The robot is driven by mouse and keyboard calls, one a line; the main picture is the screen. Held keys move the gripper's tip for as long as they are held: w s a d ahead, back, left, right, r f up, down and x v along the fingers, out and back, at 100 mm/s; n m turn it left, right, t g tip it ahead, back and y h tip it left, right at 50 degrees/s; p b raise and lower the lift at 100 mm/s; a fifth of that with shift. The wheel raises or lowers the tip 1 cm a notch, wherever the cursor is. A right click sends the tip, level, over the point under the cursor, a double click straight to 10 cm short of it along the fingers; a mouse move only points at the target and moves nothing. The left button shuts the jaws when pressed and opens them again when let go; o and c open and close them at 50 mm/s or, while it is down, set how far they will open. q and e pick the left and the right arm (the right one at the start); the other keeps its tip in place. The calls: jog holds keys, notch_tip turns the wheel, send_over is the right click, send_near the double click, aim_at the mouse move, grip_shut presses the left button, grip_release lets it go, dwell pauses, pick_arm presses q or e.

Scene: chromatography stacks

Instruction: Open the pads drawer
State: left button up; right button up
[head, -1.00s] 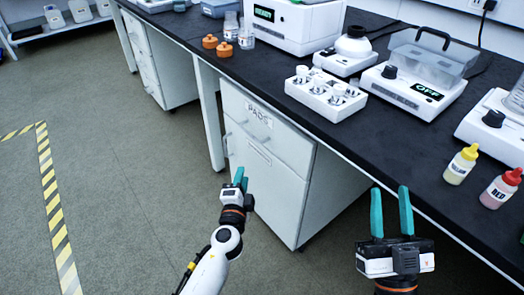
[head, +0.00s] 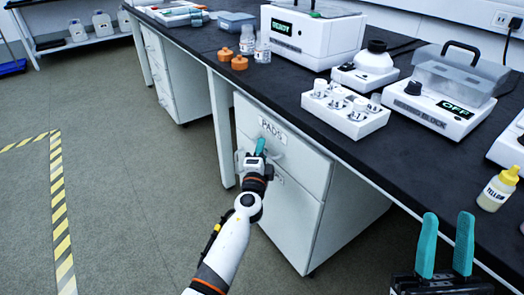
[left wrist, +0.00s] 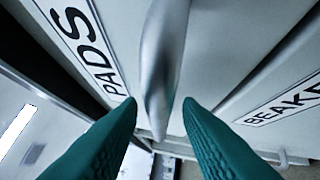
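The pads drawer (head: 305,158) is the top drawer of the white cabinet under the black bench, with a "PADS" label (head: 272,130). It looks closed. My left gripper (head: 259,148) is at the drawer's front, over its handle. In the left wrist view the silver bar handle (left wrist: 162,70) runs between the two teal fingertips of my left gripper (left wrist: 160,108), which are open with a gap on each side. The "PADS" label shows there too (left wrist: 88,48). My right gripper (head: 446,248) is open and empty at the bench's front edge, lower right.
A lower drawer (left wrist: 235,70) carries a partly seen "BEAKE..." label (left wrist: 285,100). On the black bench (head: 300,118) stand a vial rack (head: 345,112), a white "READY" machine (head: 310,40) and a yellow bottle (head: 497,188). The floor (head: 130,190) left of the cabinet is clear.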

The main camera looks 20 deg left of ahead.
pick_arm(q)
jog(key=shift+w, duration=0.35)
grip_shut()
jog(key=shift+s+a, duration=0.1)
